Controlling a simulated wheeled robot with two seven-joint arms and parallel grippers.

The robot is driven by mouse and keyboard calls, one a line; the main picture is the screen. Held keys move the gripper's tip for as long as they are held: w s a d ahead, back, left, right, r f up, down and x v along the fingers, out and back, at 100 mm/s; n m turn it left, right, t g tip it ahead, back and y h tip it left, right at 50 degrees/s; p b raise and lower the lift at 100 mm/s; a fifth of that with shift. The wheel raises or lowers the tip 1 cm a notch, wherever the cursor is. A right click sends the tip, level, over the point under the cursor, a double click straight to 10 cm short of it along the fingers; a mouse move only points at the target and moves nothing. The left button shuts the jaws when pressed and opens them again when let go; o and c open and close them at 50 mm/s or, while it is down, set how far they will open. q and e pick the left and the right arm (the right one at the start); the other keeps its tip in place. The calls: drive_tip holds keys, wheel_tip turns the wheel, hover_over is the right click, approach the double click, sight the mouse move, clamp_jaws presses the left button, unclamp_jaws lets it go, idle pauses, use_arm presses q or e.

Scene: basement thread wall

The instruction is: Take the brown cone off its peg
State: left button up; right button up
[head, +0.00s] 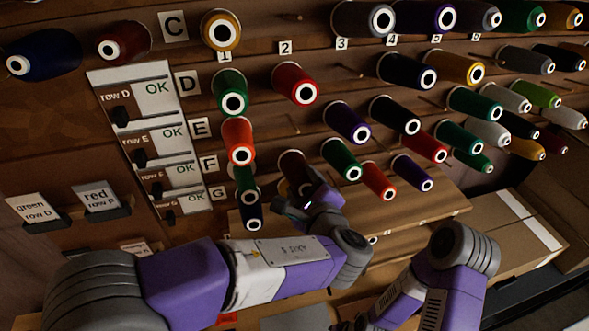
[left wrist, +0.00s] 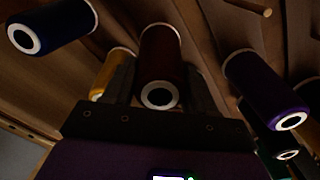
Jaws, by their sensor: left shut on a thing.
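The brown cone (head: 291,168) is on the thread wall below the red cone of column 2, partly hidden behind my left gripper (head: 316,198). In the left wrist view the dark brown cone (left wrist: 160,52) points its white-ringed end toward the camera. The two fingers of my left gripper (left wrist: 160,90) are on either side of it, shut on it. Its far end is against the dark wall, and I cannot tell whether the peg is inside it. My right arm is at the lower right; its gripper (head: 354,324) is only partly seen at the bottom edge.
A purple cone (left wrist: 262,88) sits to the right of the brown one, and a yellow cone (left wrist: 112,72) close on the left. In the head view a green cone (head: 341,158) is just right of it. Small label cards (head: 102,197) stand on ledges at left.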

use_arm(q)
drive_tip(key=v, duration=0.9)
drive_tip(key=shift+f, duration=0.15)
idle(0.4)
drive_tip(key=s+r, duration=0.1)
drive_tip(key=s+p, duration=0.1)
drive_tip(key=s+d+r+p, duration=0.1)
drive_tip(key=shift+s+d+r, duration=0.1)
drive_tip(key=shift+s+r, duration=0.3)
